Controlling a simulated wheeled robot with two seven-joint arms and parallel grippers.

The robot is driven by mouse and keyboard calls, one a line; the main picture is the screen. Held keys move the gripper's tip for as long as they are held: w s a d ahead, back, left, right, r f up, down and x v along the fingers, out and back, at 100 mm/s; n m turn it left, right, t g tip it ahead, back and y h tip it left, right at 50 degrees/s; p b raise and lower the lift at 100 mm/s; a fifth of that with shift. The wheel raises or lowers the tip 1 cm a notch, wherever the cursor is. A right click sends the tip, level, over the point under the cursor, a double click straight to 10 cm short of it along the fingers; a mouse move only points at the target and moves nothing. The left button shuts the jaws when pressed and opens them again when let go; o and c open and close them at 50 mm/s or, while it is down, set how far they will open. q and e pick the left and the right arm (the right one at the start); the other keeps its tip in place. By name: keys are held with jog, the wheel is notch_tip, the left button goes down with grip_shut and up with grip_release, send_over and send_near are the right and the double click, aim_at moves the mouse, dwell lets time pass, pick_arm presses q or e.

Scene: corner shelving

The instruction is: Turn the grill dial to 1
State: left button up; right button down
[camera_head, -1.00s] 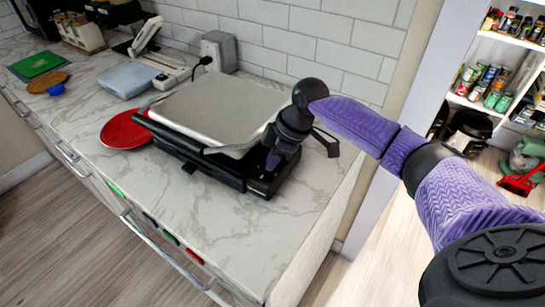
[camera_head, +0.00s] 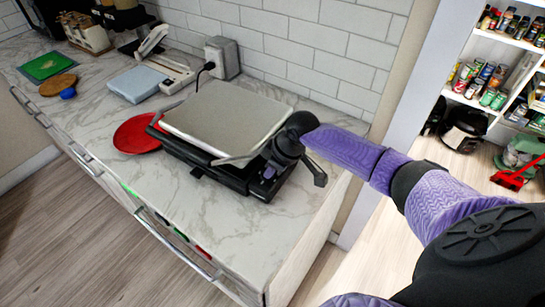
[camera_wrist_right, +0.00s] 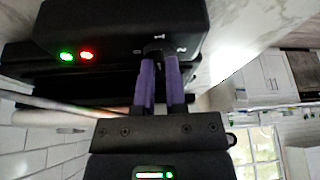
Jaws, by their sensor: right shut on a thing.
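The grill (camera_head: 232,180) is a black contact grill with a light grey lid (camera_head: 225,112), lid down, on the marble counter. In the right wrist view its black housing (camera_wrist_right: 100,25) shows a green and a red light and small white marks beside the dial (camera_wrist_right: 154,47). The dial is mostly hidden behind my fingertips, so I cannot read its setting. My right gripper (camera_head: 270,171) is at the grill's right end. In the right wrist view its purple fingers (camera_wrist_right: 160,66) are close together on the dial. My left gripper is not in view.
A red plate (camera_head: 137,136) lies left of the grill. A pale blue box (camera_head: 137,84) and a white scale-like device (camera_head: 175,76) stand further left. The counter in front of the grill is clear.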

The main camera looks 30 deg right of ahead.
jog(key=shift+m+p, duration=0.6)
jog(key=shift+p, duration=0.15)
jog(key=c, duration=0.7)
grip_release()
jog(key=shift+h, duration=0.3)
jog(key=shift+r, duration=0.15)
jog(key=p+v, duration=0.3)
jog(key=v, duration=0.6)
jog(key=shift+s+r, duration=0.15)
jog(key=shift+r, duration=0.15)
